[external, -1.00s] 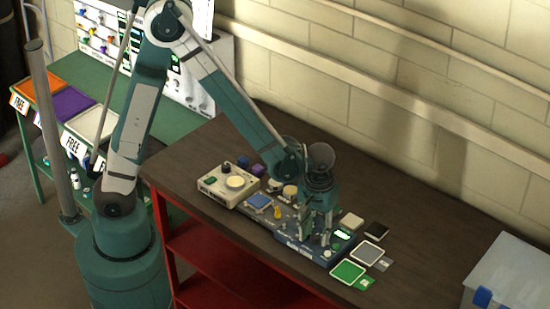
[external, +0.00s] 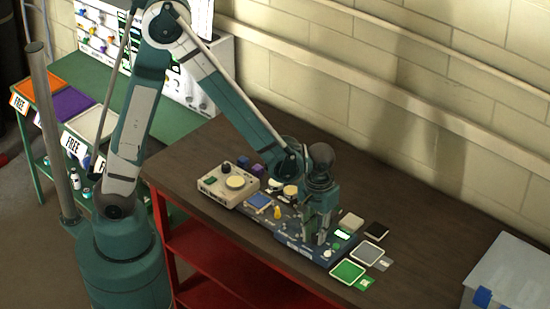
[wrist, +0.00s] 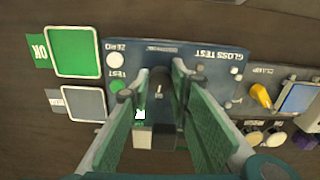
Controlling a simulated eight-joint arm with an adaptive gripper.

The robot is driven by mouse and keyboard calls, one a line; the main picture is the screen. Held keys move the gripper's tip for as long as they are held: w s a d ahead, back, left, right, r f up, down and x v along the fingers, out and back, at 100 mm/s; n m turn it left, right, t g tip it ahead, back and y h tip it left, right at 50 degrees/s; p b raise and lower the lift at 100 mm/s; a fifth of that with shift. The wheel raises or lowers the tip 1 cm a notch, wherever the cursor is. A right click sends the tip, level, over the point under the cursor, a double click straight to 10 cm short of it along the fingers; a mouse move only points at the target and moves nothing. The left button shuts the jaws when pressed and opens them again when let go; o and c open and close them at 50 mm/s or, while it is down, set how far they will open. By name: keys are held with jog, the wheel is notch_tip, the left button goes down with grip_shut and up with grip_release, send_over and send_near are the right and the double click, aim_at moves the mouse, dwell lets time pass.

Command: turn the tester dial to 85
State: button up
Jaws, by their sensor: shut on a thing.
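The blue tester (wrist: 208,62), marked GLOSS TEST, lies upside down in the wrist view. It also shows on the dark bench in the external view (external: 296,248). Its dark dial (wrist: 158,92) has a white mark and sits between my fingers. My gripper (wrist: 152,82) points down and is shut on the dial; in the external view my gripper (external: 318,236) hides it. A small lit display (wrist: 140,114) is beside the dial; its reading is too small to make out. A white ZERO button (wrist: 115,60) and a green TEST button (wrist: 117,86) are nearby.
A green-faced tile (external: 348,271) and a grey one (external: 368,252) lie right of the tester. A yellow clamp lever (wrist: 261,95) and a cream device (external: 228,186) stand on its other side. A pale blue box (external: 511,275) is at the far right.

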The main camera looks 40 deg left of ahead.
jog(key=m+b, duration=0.2)
jog(key=m, duration=0.1)
jog(key=shift+f, duration=0.1)
jog(key=shift+m+b, duration=0.55)
jog(key=shift+m, duration=1.05)
jog(key=o, duration=0.9)
jog(key=shift+n, duration=0.4)
